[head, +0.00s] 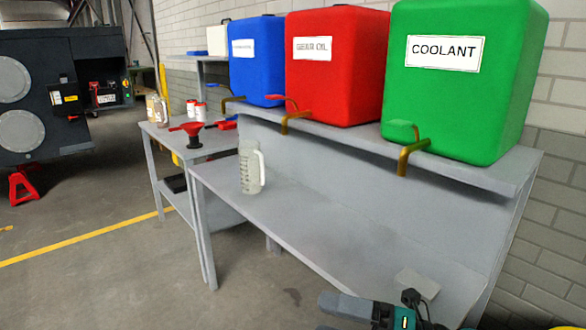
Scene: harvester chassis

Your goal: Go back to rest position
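A grey and teal part with black fittings (375,310) shows at the bottom edge, in front of the bench. It seems to be the end of my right arm, with my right gripper (345,305) pointing left. Its fingers cannot be made out, so I cannot tell whether it is open or shut, and no held object shows. My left gripper is not in view.
A grey bench (300,225) carries a clear measuring jug (249,168) and a small pale block (417,284). Blue (256,60), red (335,65) and green (462,80) tanks with taps stand on its shelf. A side table (185,145) holds a red funnel (193,135).

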